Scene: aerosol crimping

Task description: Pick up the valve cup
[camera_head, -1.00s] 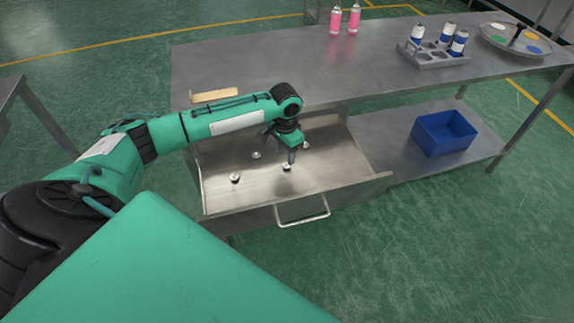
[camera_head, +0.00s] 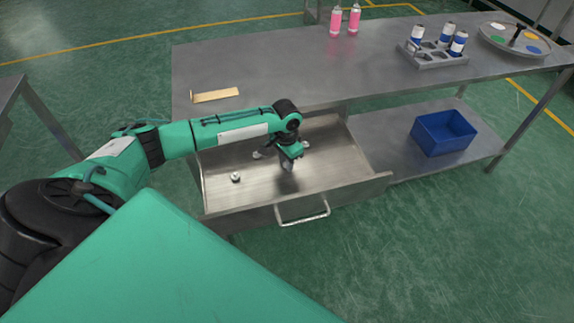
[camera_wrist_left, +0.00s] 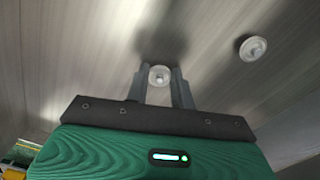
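Small round white-grey valve cups lie apart on the floor of the open metal drawer (camera_head: 330,172). One valve cup (camera_head: 235,177) lies at the drawer's left, and another valve cup (camera_head: 257,155) shows partly beside my arm. My left gripper (camera_head: 288,162) points down into the drawer. In the left wrist view, the fingers of this gripper (camera_wrist_left: 160,75) are close together on both sides of a valve cup (camera_wrist_left: 159,77) and appear to touch it. Another valve cup (camera_wrist_left: 253,48) lies to the right, clear of the fingers. My right gripper is not in view.
The drawer's walls and front handle (camera_head: 302,210) surround the work area. The metal table (camera_head: 300,70) above carries a gold-coloured plate (camera_head: 215,95), pink bottles (camera_head: 335,20), a can rack (camera_head: 435,58) and a round tray (camera_head: 515,40). A blue bin (camera_head: 443,133) stands on the lower shelf.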

